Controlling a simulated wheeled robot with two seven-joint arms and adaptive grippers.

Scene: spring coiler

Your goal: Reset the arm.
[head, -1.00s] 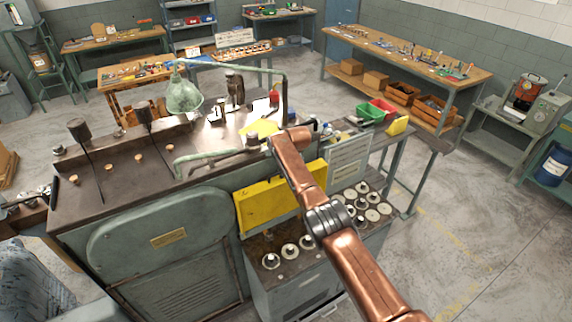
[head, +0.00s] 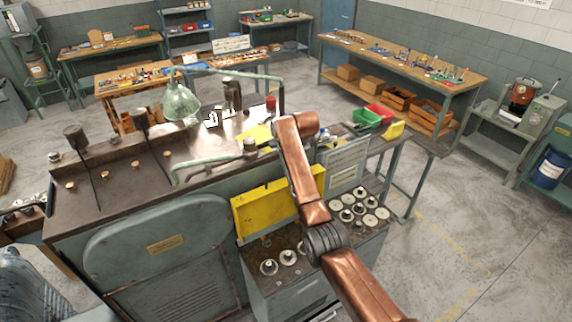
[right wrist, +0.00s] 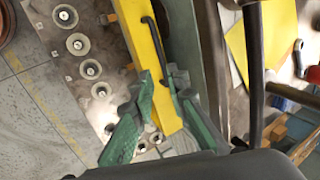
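The spring coiler (head: 128,222) is a large grey-green machine with a dark top in the head view. A pale green bar (head: 240,70) carries a lamp (head: 181,102) over it, and a lower pale green bar (head: 207,161) crosses its near edge. A yellow panel (head: 262,212) stands on its right front side. My copper right arm (head: 318,210) reaches over that side; its gripper is hidden there. In the right wrist view my right gripper (right wrist: 168,115) has green fingers spread apart, with a yellow bar and a black hook (right wrist: 160,50) showing between them. I cannot tell contact. My left gripper is out of view.
A cabinet top with several round pale spools (head: 362,202) lies beside my arm. Green and red bins (head: 367,117) stand on a side table behind. Workbenches (head: 410,60) line the back. The floor at right (head: 450,225) is clear.

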